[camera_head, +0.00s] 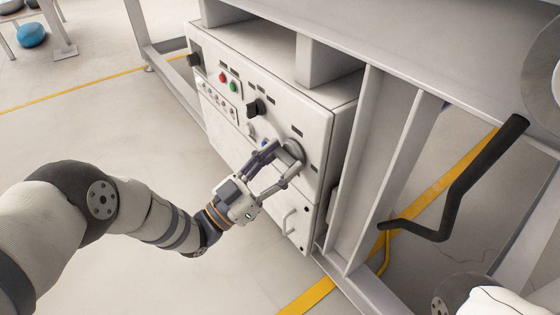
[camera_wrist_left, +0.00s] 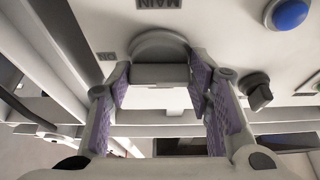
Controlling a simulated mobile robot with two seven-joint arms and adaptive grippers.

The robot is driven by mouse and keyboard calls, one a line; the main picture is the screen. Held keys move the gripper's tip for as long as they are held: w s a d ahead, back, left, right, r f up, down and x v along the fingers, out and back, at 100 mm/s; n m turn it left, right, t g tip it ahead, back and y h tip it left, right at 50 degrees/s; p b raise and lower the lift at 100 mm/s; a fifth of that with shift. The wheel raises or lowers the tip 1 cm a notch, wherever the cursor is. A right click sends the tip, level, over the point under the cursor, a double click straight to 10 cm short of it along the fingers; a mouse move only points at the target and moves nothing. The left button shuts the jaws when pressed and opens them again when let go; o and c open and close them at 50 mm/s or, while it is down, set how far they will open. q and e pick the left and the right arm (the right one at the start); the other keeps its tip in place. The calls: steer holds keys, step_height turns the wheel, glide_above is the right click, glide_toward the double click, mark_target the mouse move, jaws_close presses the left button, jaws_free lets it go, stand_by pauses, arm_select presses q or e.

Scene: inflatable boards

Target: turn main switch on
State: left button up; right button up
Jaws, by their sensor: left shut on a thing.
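The main switch (camera_head: 294,152) is a round grey knob on the front of the white control cabinet (camera_head: 318,125). In the left wrist view the main switch (camera_wrist_left: 158,44) has a grey grip bar across it, below an upside-down MAIN label (camera_wrist_left: 160,4). A small label (camera_wrist_left: 105,56), perhaps ON, sits to its left there. My left gripper (camera_head: 280,160) is at the knob, its purple-padded fingers on both sides of the bar and shut on it. In the head view the fingers partly cover the knob. My right gripper is not in view.
The cabinet also bears a red button (camera_head: 223,77), a green button (camera_head: 234,86), a black knob (camera_head: 256,107) and a blue button, seen in the left wrist view (camera_wrist_left: 290,13). A grey frame post and a black bent handle (camera_head: 462,185) stand to the right. Floor is clear left of the cabinet.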

arm_select(q)
steer(key=o, duration=1.1)
steer(key=shift+o, duration=0.2)
steer(key=v, duration=1.2)
